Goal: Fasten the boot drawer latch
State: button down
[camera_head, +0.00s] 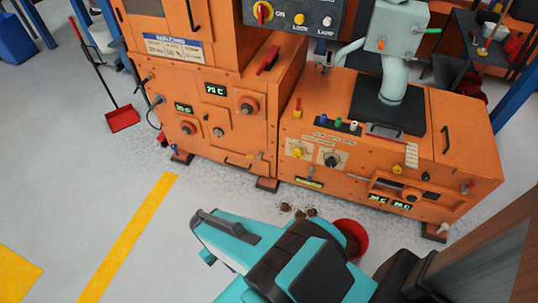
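The orange machine's left lower cabinet (215,110) stands at the upper middle. Near its bottom is a low panel with a dark bar handle (238,163), which looks like the boot drawer front. A small pale fitting (259,155) sits just right of the handle and may be the latch; it is too small to tell whether it is fastened. My teal arm fills the lower middle. Its far end, apparently my gripper (203,222), is over the floor in front of the cabinet, apart from it. The fingers cannot be made out clearly.
A red bucket (361,238) of brown material stands partly behind my arm, with brown lumps (298,211) spilled nearby. The right orange cabinet (390,150) carries knobs and displays. A red dustpan (122,119) stands at left. The floor by the yellow line (130,235) is clear.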

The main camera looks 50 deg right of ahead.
aim_at(260, 157)
jog(key=u, duration=0.6)
jog(key=k, duration=0.15)
jog(key=z, duration=1.95)
jog(key=k, duration=0.9)
jog(key=u, duration=0.2)
jog(key=i, duration=0.85)
jog(key=z, duration=0.05)
